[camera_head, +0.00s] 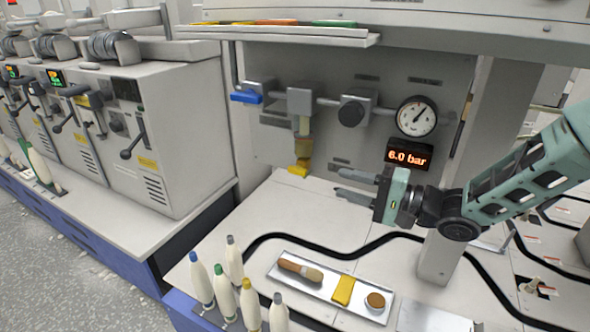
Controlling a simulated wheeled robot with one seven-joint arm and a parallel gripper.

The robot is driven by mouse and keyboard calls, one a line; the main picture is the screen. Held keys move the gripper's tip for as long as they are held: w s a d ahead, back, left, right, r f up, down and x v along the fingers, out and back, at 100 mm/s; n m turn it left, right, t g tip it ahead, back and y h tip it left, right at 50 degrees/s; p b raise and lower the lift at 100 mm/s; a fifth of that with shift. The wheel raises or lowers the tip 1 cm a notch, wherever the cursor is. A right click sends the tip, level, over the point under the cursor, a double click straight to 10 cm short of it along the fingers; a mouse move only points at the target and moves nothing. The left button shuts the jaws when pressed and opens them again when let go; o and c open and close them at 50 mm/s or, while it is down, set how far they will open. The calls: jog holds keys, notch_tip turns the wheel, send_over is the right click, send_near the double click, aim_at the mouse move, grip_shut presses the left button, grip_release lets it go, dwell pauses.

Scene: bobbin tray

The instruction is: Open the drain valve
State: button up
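A filter unit (303,100) hangs on the air line on the grey panel, with a cloudy amber bowl (303,148) below it. A yellow piece (300,167) at the bottom of the bowl looks like the drain valve; its exact position is too small to tell. My gripper (339,182) is to the right of and slightly below the yellow piece, with its fingers pointing left. The two fingers are apart with nothing visible between them. The gripper does not appear to touch the yellow piece.
A blue-handled valve (246,97), black knob (352,112), gauge (416,116) and 6.0 bar display (408,156) share the panel. Below are a metal tray (320,287) with a brush, yellow cloth and round tin, several bobbins (201,281), and a black hose (300,239). A post (440,255) stands right.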

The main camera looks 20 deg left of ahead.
aim_at(288, 169)
jog(key=a, duration=0.4)
jog(key=a+b, duration=0.1)
jog(key=a, duration=0.4)
jog(key=w+a+b, duration=0.1)
jog(key=a, duration=0.4)
jog(key=shift+a, duration=0.1)
grip_shut()
